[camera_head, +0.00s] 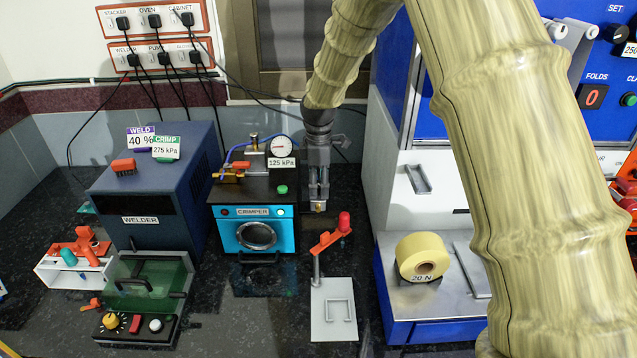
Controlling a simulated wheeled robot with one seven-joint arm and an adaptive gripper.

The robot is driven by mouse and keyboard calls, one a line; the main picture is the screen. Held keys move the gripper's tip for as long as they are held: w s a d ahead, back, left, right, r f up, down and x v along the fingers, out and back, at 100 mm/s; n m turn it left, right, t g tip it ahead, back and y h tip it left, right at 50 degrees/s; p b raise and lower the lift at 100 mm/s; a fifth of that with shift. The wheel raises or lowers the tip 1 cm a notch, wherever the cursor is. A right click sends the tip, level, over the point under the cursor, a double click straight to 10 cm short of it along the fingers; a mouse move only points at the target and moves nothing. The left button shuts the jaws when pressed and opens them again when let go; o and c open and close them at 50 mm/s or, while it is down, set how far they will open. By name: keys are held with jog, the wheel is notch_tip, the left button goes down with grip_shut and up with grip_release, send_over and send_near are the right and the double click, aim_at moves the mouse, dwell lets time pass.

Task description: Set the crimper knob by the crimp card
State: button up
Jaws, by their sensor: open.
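The crimper (268,235) is a black and light-blue box with a round dark window, on the dark bench. On its top are a gauge (281,147) labelled 125 kPa, a red lever (241,165), brass fittings (226,176) and a green button (282,188). I cannot tell for certain which top part is the knob. The crimp card (166,152), green-headed and reading 275 kPa, stands on the welder beside a purple card reading 40 %. My gripper (318,206) points down just right of the crimper, empty, apart from it.
The welder (160,195) stands left. A red-capped stand (335,330) is below my gripper. A yellow tape roll (423,257) sits right. Cables hang from the wall outlets (157,55). My arm covers much of the right side.

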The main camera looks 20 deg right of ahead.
jog(key=c, duration=1)
jog(key=shift+c, duration=0.2)
jog(key=m+p, duration=0.1)
jog(key=m, duration=0.2)
jog(key=shift+r+p, duration=0.1)
jog(key=shift+p, duration=0.2)
jog(key=m+p, duration=0.1)
jog(key=m, duration=0.2)
jog(key=shift+m, duration=0.3)
jog(key=m+p, duration=0.1)
jog(key=m, duration=0.5)
jog(key=shift+w+m+p, duration=0.1)
jog(key=shift+m+p, duration=0.2)
jog(key=shift+p, duration=0.1)
jog(key=o, duration=1)
